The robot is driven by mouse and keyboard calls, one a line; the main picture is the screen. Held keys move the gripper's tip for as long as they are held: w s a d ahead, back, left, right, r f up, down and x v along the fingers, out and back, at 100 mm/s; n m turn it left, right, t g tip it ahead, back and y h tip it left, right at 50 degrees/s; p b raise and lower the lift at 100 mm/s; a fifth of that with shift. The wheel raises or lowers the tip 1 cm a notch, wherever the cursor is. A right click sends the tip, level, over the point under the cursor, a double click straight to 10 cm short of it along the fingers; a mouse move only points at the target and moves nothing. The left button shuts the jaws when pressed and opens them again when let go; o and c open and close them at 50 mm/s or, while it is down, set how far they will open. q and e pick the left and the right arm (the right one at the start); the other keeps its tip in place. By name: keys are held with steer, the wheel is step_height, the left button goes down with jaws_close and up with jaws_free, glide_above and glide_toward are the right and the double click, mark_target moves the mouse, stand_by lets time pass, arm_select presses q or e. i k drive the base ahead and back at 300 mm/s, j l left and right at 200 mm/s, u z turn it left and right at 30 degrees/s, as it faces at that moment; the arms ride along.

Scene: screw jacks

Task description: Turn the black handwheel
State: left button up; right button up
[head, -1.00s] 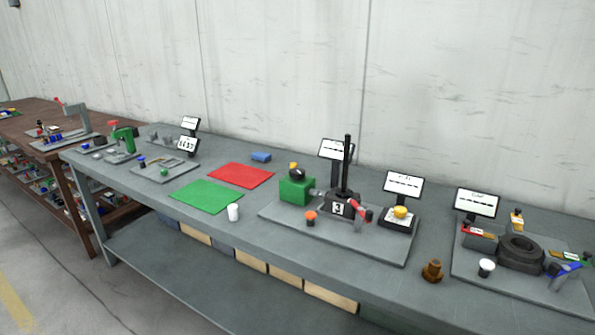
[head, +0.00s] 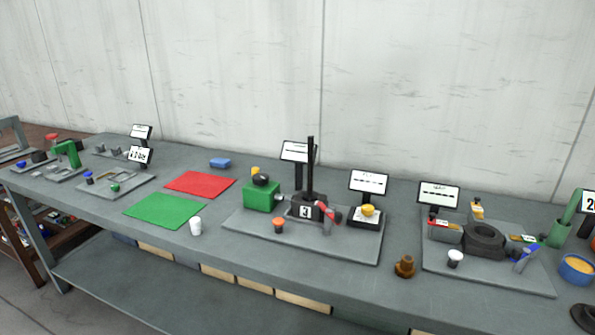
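I cannot tell for certain which black part is the handwheel. A thick black ring (head: 486,236) lies flat on a grey plate at the right of the bench, with coloured blocks around it. A small black round knob (head: 261,180) sits on top of a green box (head: 262,197) near the middle, with a yellow part behind it. Beside the green box stands a black jack (head: 307,207) marked 3, with a tall black post and a red-tipped lever. Neither of my grippers shows in the head view.
A grey bench (head: 215,252) runs along a pale wall. A red mat (head: 200,184), a green mat (head: 164,210) and a white cup (head: 196,226) lie left of the jack. A brown part (head: 404,267) stands near the front edge. A blue bowl (head: 577,269) is at the far right.

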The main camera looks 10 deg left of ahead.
mark_target(260, 180)
steer(key=j+z, duration=0.25)
steer(key=j, duration=0.2)
steer(key=i+j+z, duration=0.1)
steer(key=j+z, duration=0.2)
steer(key=j, duration=0.15)
steer(key=j+z, duration=0.2)
steer(key=j, duration=1.3)
steer(key=k+j, duration=0.1)
steer(key=j, duration=1.05)
steer(key=k+z, duration=0.05)
